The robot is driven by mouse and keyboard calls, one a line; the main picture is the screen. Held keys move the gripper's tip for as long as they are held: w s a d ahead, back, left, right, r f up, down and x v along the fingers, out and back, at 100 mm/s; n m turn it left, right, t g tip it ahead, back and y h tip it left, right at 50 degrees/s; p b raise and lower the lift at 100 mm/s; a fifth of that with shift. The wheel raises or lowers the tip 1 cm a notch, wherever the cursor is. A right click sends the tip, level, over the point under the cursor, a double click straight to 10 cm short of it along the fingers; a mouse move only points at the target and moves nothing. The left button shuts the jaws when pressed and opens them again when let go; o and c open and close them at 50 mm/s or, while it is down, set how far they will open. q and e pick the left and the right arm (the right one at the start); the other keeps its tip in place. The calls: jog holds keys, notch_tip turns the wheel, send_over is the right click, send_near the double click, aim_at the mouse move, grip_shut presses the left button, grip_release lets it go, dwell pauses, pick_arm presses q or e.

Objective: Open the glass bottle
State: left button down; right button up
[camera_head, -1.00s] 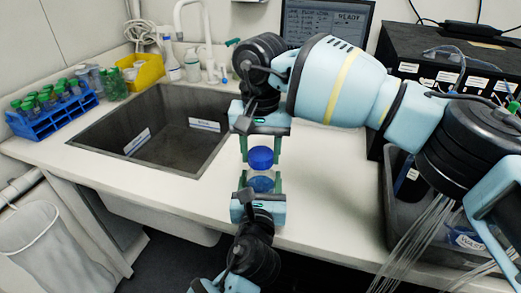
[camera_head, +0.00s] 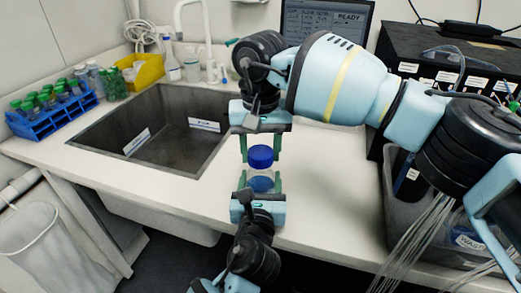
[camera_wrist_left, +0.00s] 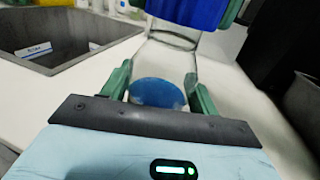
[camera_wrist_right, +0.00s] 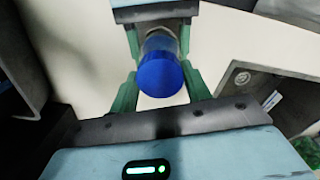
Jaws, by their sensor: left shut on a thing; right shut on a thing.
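The glass bottle (camera_head: 261,181) is clear, with blue contents low in it, and stands upright between the two grippers. It also shows in the left wrist view (camera_wrist_left: 172,58). Its blue cap (camera_head: 261,156) is at the top; it also shows in the right wrist view (camera_wrist_right: 160,76). My left gripper (camera_head: 260,181) is below, shut on the bottle's body. My right gripper (camera_head: 261,153) is above, pointing toward me, shut on the cap. The cap sits at the bottle's mouth; I cannot tell whether its thread is loose.
The bottle is held in front of the white counter (camera_head: 320,180). A sink (camera_head: 165,125) lies to the left, with a blue tube rack (camera_head: 50,115) beyond it. A grey bin (camera_head: 425,215) and black equipment (camera_head: 440,70) stand at the right. A white waste bag (camera_head: 40,240) hangs at lower left.

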aim_at(260, 152)
pick_arm(q)
jog(key=shift+f, duration=0.1)
pick_arm(e)
jog(key=shift+r, duration=0.9)
jog(key=shift+r, duration=2)
pick_arm(q)
jog(key=shift+c, duration=1.6)
grip_release()
jog(key=shift+s, duration=0.1)
jog(key=s, duration=1.2)
jog(key=shift+a, duration=0.35)
pick_arm(e)
jog(key=shift+r, duration=0.5)
